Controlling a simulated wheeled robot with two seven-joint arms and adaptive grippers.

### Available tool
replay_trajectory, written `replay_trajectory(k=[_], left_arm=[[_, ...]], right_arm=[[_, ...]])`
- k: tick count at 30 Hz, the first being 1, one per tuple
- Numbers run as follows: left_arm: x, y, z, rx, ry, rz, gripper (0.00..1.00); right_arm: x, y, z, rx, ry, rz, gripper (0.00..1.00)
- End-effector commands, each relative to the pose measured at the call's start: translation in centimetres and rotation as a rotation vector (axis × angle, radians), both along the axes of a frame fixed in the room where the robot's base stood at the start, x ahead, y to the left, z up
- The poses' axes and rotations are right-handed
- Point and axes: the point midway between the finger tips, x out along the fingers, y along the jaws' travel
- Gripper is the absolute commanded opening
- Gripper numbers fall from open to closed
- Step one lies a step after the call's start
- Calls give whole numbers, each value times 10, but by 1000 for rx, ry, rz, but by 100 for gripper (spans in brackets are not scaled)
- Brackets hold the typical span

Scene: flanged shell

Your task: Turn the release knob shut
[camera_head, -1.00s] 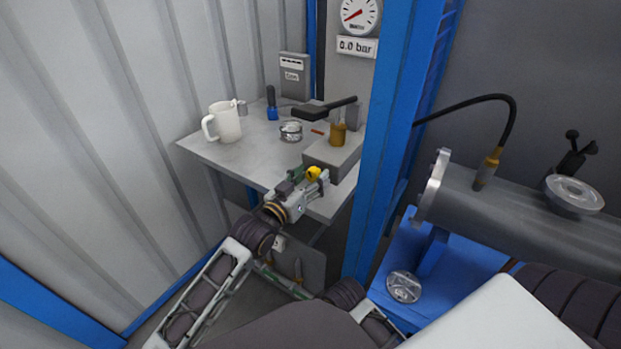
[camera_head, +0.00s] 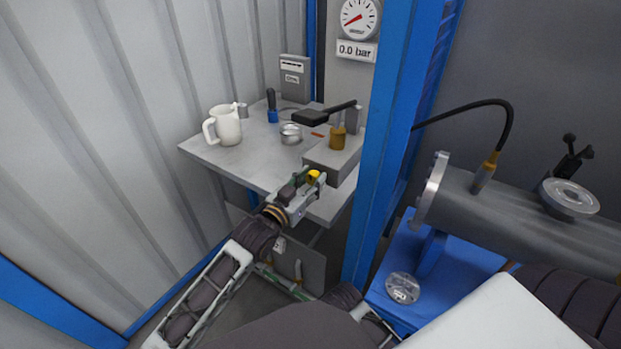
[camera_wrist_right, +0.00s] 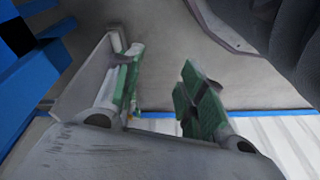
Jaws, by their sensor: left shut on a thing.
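The yellow release knob (camera_head: 314,176) is at the front of the grey hand pump block (camera_head: 335,155) on the bench. My left gripper (camera_head: 309,180) is shut on the knob, its fingers partly hiding it.
On the bench (camera_head: 205,155) stand a white mug (camera_head: 226,126), a metal ring-shaped part (camera_head: 290,134) and a blue-based tool (camera_head: 272,108). A blue post (camera_head: 381,150) separates the bench from the grey flanged shell (camera_head: 520,205).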

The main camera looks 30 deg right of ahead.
Motion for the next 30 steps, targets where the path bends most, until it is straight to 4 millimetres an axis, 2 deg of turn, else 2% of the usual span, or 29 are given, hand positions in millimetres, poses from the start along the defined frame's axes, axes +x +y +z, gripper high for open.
replay_trajectory(k=[13,25,26,30], left_arm=[[0,0,1,121,-204,0,14],[0,0,0,135,-231,0,14],[0,0,0,135,-231,0,39],[0,0,0,134,-230,0,57]], right_arm=[[-7,-6,-24,-24,50,-5,40],[-8,-7,-29,-26,56,-4,40],[-8,-7,-28,-26,56,-4,40],[-8,-7,-28,-26,56,-4,40]])
